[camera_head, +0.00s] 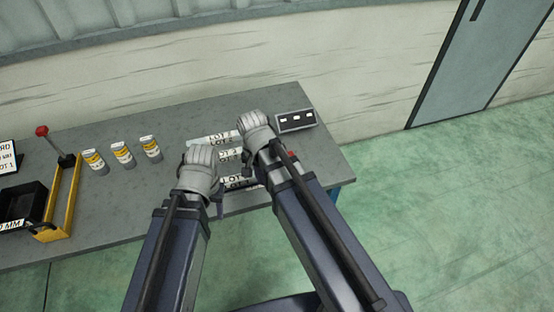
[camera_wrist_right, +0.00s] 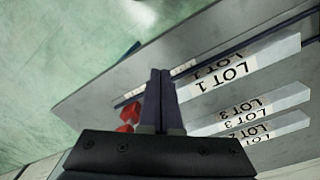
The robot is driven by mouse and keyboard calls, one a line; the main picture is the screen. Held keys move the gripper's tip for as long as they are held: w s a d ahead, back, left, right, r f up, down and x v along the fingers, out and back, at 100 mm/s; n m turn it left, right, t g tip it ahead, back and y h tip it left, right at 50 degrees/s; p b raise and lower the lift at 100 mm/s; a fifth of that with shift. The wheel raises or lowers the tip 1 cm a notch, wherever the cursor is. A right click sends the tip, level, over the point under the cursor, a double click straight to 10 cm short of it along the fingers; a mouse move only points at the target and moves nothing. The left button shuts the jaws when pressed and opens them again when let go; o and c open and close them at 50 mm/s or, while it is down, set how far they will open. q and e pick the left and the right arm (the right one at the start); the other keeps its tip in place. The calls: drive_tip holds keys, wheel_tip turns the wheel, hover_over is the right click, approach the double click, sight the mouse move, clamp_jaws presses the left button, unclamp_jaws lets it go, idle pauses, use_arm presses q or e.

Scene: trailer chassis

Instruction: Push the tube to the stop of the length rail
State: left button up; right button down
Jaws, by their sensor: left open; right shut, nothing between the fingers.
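In the right wrist view a thin dark blue bar (camera_wrist_right: 240,46) runs along a narrow strip beside the block marked LOT 1; I cannot tell whether it is the tube or part of the length rail. Red parts (camera_wrist_right: 129,114) stand near the strip's left end; a red spot (camera_head: 291,153) also shows beside my right arm in the head view. My right gripper (camera_wrist_right: 160,73) is shut and empty, its tips over the strip's left part. In the head view my right gripper (camera_head: 255,137) is over the table's right part. My open left gripper (camera_head: 202,168) is left of it; its fingertips are hidden.
Lot-marked white strips (camera_head: 207,140) lie under my grippers. A dark box with white buttons (camera_head: 296,120) is at the back right. Several small canisters (camera_head: 122,154), a yellow frame with a red-knobbed lever (camera_head: 61,195) and a black bin (camera_head: 22,206) stand on the left.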

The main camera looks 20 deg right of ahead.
use_arm(q)
wheel_tip(320, 180, up, 4)
drive_tip(key=p, duration=0.3)
drive_tip(key=shift+r, duration=0.2)
use_arm(e)
drive_tip(key=w+d+r+m, duration=0.4)
drive_tip(key=w+d+m, duration=0.2)
drive_tip(key=m, duration=0.4)
drive_tip(key=shift+w+r+m+y, duration=0.15)
drive_tip(key=shift+w+m+y, duration=0.15)
drive_tip(key=shift+w, duration=0.1)
use_arm(q)
drive_tip(key=shift+f, duration=0.15)
use_arm(e)
drive_tip(key=shift+d, duration=0.1)
wheel_tip(320, 180, down, 10)
drive_tip(key=b, duration=1)
use_arm(q)
wheel_tip(320, 180, down, 10)
